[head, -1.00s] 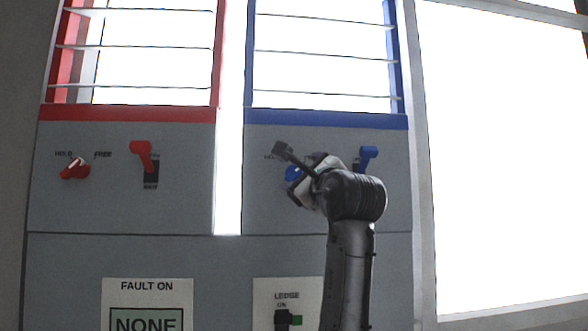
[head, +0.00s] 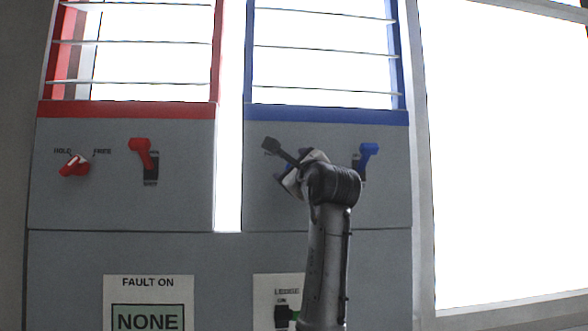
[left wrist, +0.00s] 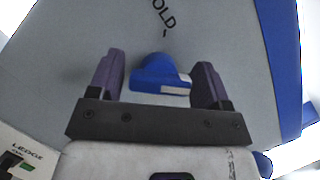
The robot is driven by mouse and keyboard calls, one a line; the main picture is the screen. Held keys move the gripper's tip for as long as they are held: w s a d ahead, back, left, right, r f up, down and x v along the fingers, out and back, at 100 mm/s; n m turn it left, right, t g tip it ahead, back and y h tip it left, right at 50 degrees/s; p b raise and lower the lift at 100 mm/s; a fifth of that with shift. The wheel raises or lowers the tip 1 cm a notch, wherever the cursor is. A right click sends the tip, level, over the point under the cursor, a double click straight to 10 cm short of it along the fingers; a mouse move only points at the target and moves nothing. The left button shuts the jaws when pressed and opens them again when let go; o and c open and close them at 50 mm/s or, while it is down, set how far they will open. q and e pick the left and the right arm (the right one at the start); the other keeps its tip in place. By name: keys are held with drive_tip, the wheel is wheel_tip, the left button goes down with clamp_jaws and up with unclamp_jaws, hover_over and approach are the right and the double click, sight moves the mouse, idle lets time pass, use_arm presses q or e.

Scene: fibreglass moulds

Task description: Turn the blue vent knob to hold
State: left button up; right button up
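The blue vent knob (left wrist: 156,76) is on the grey panel, and its white-marked end points right in the left wrist view. The partly visible word ending in "OLD" (left wrist: 164,15) and a tick are above it there. My left gripper (left wrist: 159,66) is open, with one purple finger on each side of the knob and a small gap showing on both sides. In the head view my left gripper (head: 289,180) covers most of the knob. My right gripper is not in view.
A blue lever (head: 368,152) is just right of my wrist. A red knob (head: 74,165) and red lever (head: 142,153) are on the left panel. Below are a ledge switch (head: 281,314) and a "FAULT ON" sign (head: 148,300) reading "NONE".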

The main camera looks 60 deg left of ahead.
use_arm(q)
drive_tip(key=c, duration=0.7)
drive_tip(key=shift+r, duration=0.1)
